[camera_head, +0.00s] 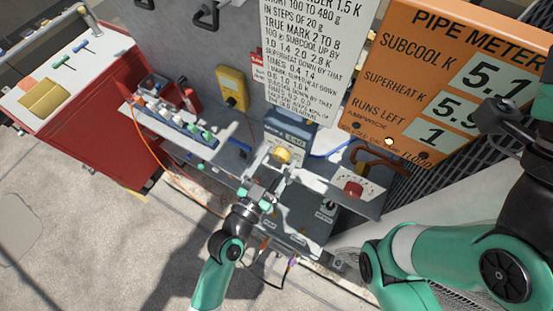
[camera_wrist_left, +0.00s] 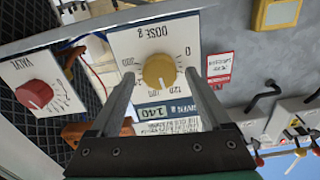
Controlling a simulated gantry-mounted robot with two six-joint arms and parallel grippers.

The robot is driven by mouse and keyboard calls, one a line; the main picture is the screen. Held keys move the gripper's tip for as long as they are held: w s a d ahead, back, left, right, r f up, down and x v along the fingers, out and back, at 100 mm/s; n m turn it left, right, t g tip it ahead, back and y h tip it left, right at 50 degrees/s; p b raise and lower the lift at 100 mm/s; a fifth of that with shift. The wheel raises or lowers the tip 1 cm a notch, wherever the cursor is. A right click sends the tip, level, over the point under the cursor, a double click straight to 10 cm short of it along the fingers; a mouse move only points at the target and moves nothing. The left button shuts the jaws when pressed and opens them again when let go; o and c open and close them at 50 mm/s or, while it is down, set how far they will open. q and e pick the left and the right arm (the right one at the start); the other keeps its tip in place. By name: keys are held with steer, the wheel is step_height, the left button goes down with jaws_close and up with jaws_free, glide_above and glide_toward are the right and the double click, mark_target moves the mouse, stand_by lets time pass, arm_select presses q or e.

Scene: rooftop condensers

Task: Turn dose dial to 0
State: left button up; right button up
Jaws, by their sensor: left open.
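The dose dial is a round yellow knob (camera_head: 282,155) on a pale panel in the head view. In the left wrist view the knob (camera_wrist_left: 159,70) sits on a white plate marked "DOSE g", seen upside down, with a scale around it and a 0 at its right. Where the knob points is too small to tell. My left gripper (camera_head: 271,181) is at the panel, just below the knob in the head view. Its open fingers (camera_wrist_left: 159,76) appear on both sides of the knob in the wrist view; contact is not clear. My right gripper is not visible.
A small display (camera_wrist_left: 152,113) by the dial reads about 140. A red valve knob (camera_head: 353,188) is to the right of the dial. A tray of bottles (camera_head: 180,120), a yellow meter (camera_head: 232,88) and a red cabinet (camera_head: 85,110) stand left. An orange sign (camera_head: 440,60) hangs right.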

arm_select(q)
jaws_close()
stand_by(0.4)
steer(key=shift+n, duration=0.3)
steer(key=n, duration=0.4)
steer(key=shift+a, duration=0.1)
steer(key=n, duration=0.5)
steer(key=shift+n+p, duration=0.3)
steer(key=shift+n, duration=0.1)
steer(key=n, duration=0.5)
steer(key=shift+w+a+p, duration=0.1)
steer(key=shift+p, duration=0.3)
steer(key=n, duration=0.5)
steer(key=shift+f+p, duration=0.2)
steer(key=shift+p, duration=0.15)
steer(key=shift+n, duration=0.5)
